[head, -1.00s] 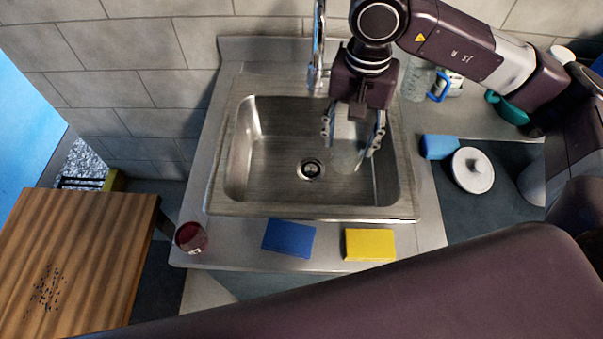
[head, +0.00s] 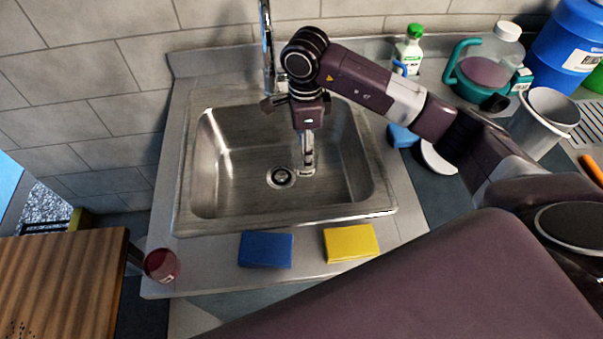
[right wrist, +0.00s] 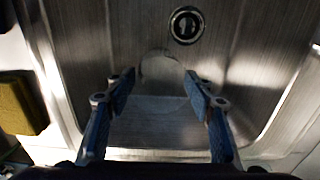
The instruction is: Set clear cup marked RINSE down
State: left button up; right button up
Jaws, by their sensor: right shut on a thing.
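My right gripper (head: 308,165) reaches down into the steel sink (head: 232,190), just to the right of the drain. In the right wrist view its two blue-padded fingers (right wrist: 158,95) are on either side of the clear cup (right wrist: 160,70) and shut on it. The cup is see-through; its rounded edge shows faintly against the sink metal. In the head view the gripper mostly hides it. I cannot read the RINSE mark, or tell whether the cup touches the sink floor. My left gripper is not in view.
The faucet (head: 267,45) rises behind the sink. A green-capped bottle (head: 408,48), teal-handled jug (head: 490,65) and grey bin (head: 548,122) stand right. The sink's left half is clear.

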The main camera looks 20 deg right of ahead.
notch_tip(320, 180, down, 7)
jog(key=shift+r+p, duration=0.15)
jog(key=shift+p, duration=0.3)
jog(key=shift+f, duration=0.25)
notch_tip(320, 180, down, 4)
jog(key=shift+f+p, duration=0.15)
jog(key=shift+p, duration=0.15)
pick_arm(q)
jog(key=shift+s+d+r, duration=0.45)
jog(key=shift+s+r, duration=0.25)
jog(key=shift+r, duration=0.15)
pick_arm(e)
jog(key=shift+f, duration=0.1)
jog(key=o, duration=1.1)
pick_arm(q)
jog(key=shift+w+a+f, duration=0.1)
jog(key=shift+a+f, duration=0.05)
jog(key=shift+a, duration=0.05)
pick_arm(e)
jog(key=shift+o, duration=0.2)
